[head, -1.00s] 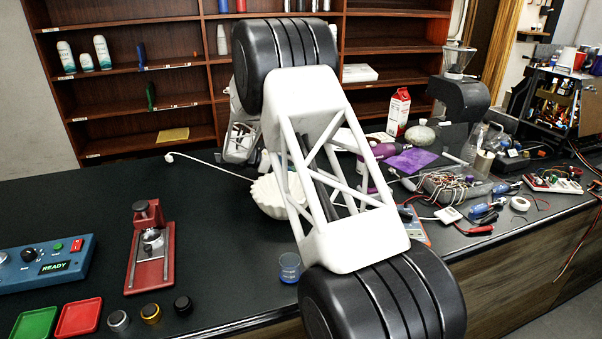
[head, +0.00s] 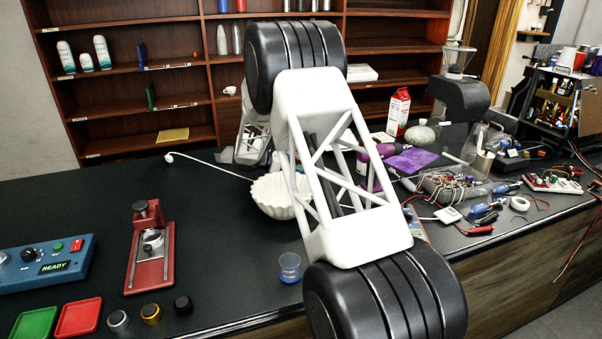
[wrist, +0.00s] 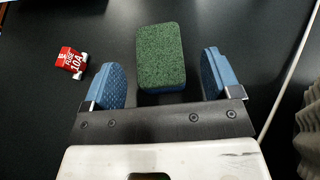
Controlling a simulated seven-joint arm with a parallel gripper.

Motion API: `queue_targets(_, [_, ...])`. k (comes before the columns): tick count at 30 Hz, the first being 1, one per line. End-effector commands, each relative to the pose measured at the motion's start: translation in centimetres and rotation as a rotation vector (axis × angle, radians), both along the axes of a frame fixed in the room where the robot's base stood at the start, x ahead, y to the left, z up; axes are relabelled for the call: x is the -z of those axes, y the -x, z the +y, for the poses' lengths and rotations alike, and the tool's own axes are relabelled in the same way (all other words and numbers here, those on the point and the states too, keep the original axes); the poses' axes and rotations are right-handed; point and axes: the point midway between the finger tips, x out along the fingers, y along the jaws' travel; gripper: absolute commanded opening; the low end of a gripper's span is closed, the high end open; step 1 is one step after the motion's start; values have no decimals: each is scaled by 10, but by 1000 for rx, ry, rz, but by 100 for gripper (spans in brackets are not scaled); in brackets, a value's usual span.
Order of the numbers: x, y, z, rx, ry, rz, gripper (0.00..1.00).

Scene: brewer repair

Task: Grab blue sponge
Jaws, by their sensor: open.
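The blue sponge (wrist: 161,58), with a green scouring face on top and a blue edge showing below it, lies on the black table in the wrist view. My gripper (wrist: 162,80) is open, with its two blue-padded fingers apart. The near end of the sponge reaches the space between the fingers, and most of it lies beyond the fingertips. No contact with either finger shows. In the head view my arm hides the sponge and the gripper fingers.
A white fluted bowl (head: 275,196) and a thin white rod (head: 207,165) are near my arm. A small blue-bottomed cup (head: 289,268) stands near the front edge.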

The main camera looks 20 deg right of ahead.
Motion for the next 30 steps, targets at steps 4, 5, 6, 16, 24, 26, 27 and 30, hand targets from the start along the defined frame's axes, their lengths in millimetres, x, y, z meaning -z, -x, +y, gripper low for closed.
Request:
queue_targets(4, [6, 0, -18, 2, -1, 0, 83])
queue_targets(5, [7, 0, -20, 1, -1, -1, 83])
queue_targets(6, [8, 0, -24, 0, 0, -1, 83])
queue_targets(16, [13, 0, -36, -1, 0, -3, 83])
queue_targets(24, [13, 1, -36, -1, 0, -3, 83])
queue_targets(26, [13, 1, -35, -1, 0, -3, 83])
queue_targets(27, [13, 1, -35, -1, 0, -3, 83])
queue_targets(30, [13, 1, -35, -1, 0, -3, 75])
